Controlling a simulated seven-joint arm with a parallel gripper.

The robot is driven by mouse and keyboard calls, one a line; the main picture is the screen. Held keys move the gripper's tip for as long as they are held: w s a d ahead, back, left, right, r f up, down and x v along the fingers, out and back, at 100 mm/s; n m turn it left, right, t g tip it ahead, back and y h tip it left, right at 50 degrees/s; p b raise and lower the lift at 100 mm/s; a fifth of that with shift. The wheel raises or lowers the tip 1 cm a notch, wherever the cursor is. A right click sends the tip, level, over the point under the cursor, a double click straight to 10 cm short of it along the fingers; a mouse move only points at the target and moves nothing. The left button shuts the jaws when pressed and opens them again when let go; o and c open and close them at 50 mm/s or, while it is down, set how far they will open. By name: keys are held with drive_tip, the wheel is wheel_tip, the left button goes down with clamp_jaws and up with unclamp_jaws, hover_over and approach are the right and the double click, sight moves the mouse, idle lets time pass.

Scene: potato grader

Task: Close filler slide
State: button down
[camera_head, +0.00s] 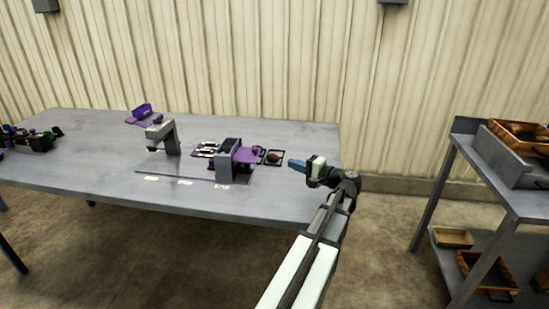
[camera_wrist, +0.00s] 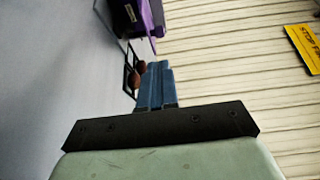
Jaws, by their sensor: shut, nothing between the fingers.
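A grey upright block (camera_head: 228,155) with a purple plate (camera_head: 246,155) on its right side stands on the table; the plate may be the filler slide, but I cannot tell for sure or see its exact position. In the wrist view a purple part (camera_wrist: 154,14) shows at the top, ahead of my fingers. My gripper (camera_head: 291,164) has blue fingers, which are shut and empty, to the right of the plate and apart from it. The fingers also show in the wrist view (camera_wrist: 157,66). A small dark-framed tray (camera_head: 272,158) with a brown potato lies between the plate and my gripper.
A grey arched stand (camera_head: 164,136) and a purple holder (camera_head: 143,113) are farther left on the grey table (camera_head: 90,150). Dark parts (camera_head: 30,138) lie at the far left. A shelf cart (camera_head: 500,180) with wooden crates stands at the right. The front table edge is mostly clear.

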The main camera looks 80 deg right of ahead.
approach(247, 157)
drive_tip(key=d, duration=0.1)
drive_tip(key=w+d+r, duration=0.1)
drive_tip(key=d, duration=0.1)
drive_tip(key=w+d+r, duration=0.1)
drive_tip(key=shift+w+d, duration=0.15)
drive_tip(key=shift+d, duration=0.15)
idle(0.3)
drive_tip(key=shift+w, duration=3.35)
drive_tip(key=v, duration=1.4)
drive_tip(key=shift+s, duration=0.4)
drive_tip(key=shift+f, duration=0.1)
